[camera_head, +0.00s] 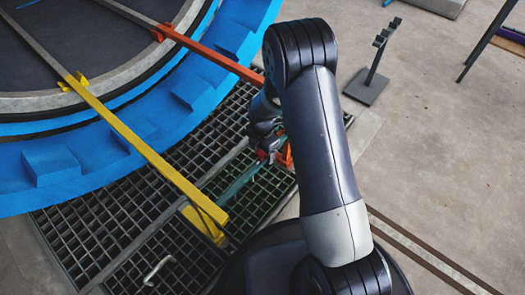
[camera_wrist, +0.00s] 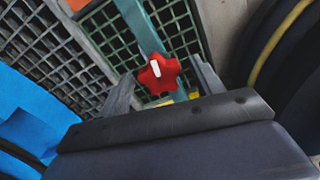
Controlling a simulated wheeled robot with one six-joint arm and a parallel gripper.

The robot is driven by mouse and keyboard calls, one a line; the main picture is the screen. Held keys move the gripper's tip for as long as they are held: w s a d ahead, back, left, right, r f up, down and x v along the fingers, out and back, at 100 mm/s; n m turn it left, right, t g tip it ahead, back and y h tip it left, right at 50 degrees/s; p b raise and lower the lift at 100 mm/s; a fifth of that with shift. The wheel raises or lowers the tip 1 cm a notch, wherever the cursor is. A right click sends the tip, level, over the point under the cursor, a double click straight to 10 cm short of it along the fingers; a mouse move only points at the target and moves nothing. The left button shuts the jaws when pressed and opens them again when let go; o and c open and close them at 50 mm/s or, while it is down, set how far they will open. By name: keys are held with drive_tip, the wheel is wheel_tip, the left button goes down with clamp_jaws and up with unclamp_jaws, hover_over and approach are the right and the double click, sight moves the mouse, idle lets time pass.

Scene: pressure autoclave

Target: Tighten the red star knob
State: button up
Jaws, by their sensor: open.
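The red star knob (camera_wrist: 159,74) shows in the wrist view, with a white bar mark on its face. It sits at the end of a teal bar (camera_wrist: 140,28). My gripper (camera_wrist: 158,82) is open, with one grey finger to the left of the knob and one to the right. The knob appears between the fingers, and I see no contact; the depth between them is hard to judge. In the head view my gripper (camera_head: 266,150) is low beside the orange bracket (camera_head: 285,154), and the arm partly hides this area. The knob is not clear there.
A large blue ringed vessel door (camera_head: 60,165) fills the upper left of the head view. A yellow bar (camera_head: 150,155) and a red-orange bar (camera_head: 215,57) reach out from it. Metal floor grating (camera_head: 100,225) lies below. Open concrete floor (camera_head: 440,150) is at right, with a small dark stand (camera_head: 367,86).

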drive_tip(key=c, duration=1)
